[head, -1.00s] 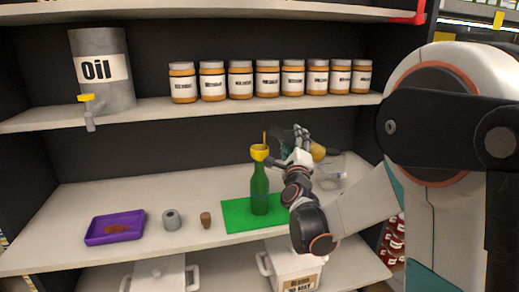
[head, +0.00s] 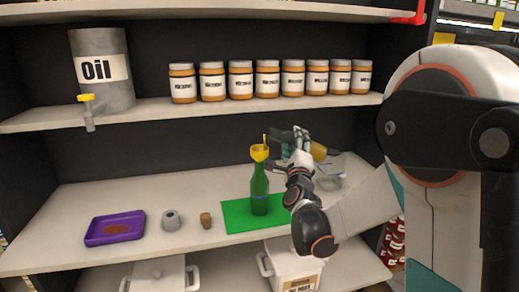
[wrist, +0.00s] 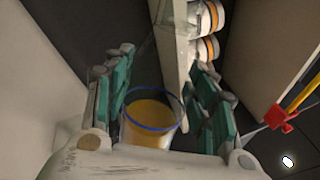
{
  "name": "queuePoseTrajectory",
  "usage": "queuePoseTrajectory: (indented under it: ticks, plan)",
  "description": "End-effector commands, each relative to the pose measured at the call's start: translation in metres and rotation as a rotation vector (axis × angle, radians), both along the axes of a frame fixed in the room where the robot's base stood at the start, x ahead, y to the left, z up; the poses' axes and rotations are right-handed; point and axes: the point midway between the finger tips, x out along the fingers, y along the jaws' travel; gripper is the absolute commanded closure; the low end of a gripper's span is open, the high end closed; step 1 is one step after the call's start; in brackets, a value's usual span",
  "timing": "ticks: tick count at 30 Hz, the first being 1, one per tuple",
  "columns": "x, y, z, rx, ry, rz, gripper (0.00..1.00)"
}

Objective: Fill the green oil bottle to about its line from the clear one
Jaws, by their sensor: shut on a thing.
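The green bottle (head: 259,190) stands upright on a green mat (head: 236,216), with a yellow funnel (head: 259,153) in its mouth. My gripper (head: 297,142) is just right of the funnel, above the mat's right side. It is shut on the clear bottle, whose amber oil (head: 318,151) shows behind and right of the fingers. In the wrist view the clear bottle (wrist: 152,120) lies between the two teal fingers, with amber oil and a blue ring around it. It looks tilted. Its mouth is hard to make out, and I see no oil stream. The green bottle's oil level cannot be told.
A cork (head: 206,220), a grey ring-like piece (head: 171,220) and a purple tray (head: 115,228) stand left of the mat. An oil drum (head: 100,75) with a tap and several jars (head: 267,80) fill the shelf above. A clear item (head: 332,180) lies right of the mat.

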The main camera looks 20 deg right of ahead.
Motion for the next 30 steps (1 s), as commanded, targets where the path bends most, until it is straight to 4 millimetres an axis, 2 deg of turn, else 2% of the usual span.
queuePoseTrajectory:
  ticks: [30]
  plan:
    - [-0.0003, -0.0014, -0.0015, -0.058, 0.011, 0.0, 0.81]
